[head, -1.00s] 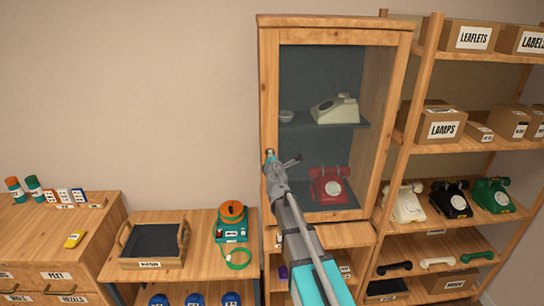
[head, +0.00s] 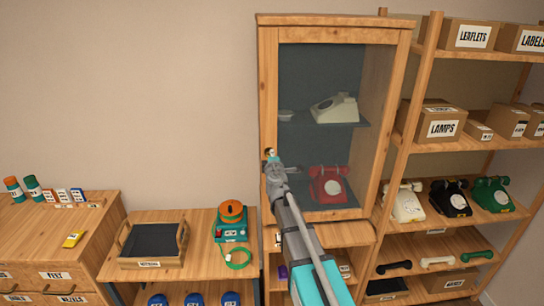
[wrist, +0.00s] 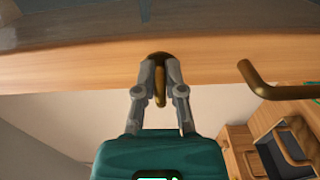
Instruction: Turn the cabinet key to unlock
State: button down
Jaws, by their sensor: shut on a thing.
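The glazed wooden cabinet (head: 269,90) stands upright in the middle of the head view with its door closed. In the wrist view, a brass key (wrist: 160,88) sits in a dark round lock plate on the wooden door frame (wrist: 80,66). My gripper (wrist: 160,75) is shut on the key, one finger on each side. The key shows as a narrow edge between the fingers. In the head view my gripper (head: 271,162) is at the left door stile, and the key is hidden there. A brass handle (wrist: 262,82) is right of the key in the wrist view.
Behind the glass are a cream phone (head: 335,108) and a red phone (head: 328,186). An open shelf (head: 402,130) with phones and boxes stands close on the right. A low table with a tray (head: 150,264) is at the left. The wall above it is clear.

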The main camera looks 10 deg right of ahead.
jog(key=c, duration=0.7)
grip_release()
jog(key=s, duration=0.8)
jog(key=s+a, duration=0.1)
jog(key=s, duration=0.3)
